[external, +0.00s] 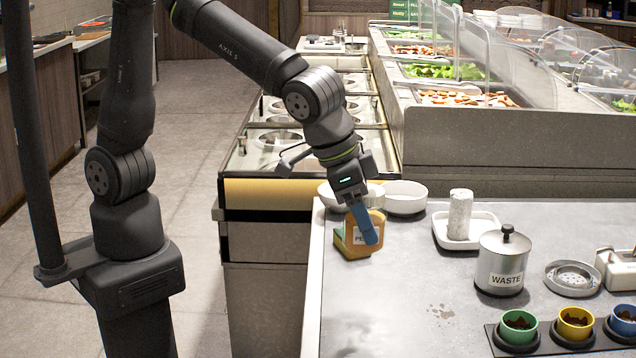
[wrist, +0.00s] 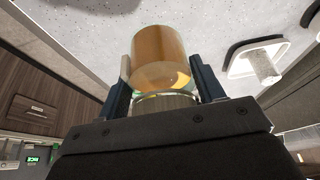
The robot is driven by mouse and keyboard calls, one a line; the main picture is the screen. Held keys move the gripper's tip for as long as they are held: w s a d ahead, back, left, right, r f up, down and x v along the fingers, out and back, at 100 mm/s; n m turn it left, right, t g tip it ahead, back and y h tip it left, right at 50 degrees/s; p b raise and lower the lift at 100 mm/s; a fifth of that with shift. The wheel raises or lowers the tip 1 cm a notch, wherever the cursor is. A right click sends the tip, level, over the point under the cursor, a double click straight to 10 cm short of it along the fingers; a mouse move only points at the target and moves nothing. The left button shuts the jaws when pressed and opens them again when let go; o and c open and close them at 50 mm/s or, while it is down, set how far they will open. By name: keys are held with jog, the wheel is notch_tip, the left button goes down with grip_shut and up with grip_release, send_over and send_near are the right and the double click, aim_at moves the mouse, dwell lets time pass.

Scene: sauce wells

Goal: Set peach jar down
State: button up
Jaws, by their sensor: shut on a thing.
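A yellow-green patch shows at the jar's left side in the external view. I cannot tell whether its base touches the counter.
White bowls (external: 405,198) stand just behind the jar. A white tray (external: 483,225) with a pale cylinder (external: 460,214), a steel WASTE pot (external: 502,262) and small coloured cups (external: 518,327) are to the right.

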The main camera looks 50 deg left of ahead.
jog(key=shift+w+a, duration=0.25)
jog(key=shift+a, duration=1)
jog(key=w+f, duration=0.2)
jog(key=w, duration=0.1)
jog(key=w+a+f, duration=0.1)
jog(key=w+f, duration=0.1)
jog(key=w, duration=0.2)
jog(key=w+f, duration=0.3)
jog(key=w, duration=0.1)
jog(key=shift+w+a, duration=0.15)
jog(key=shift+w+f, duration=0.1)
jog(key=shift+f, duration=1.95)
jog(key=shift+f, duration=0.15)
jog(key=o, duration=1.2)
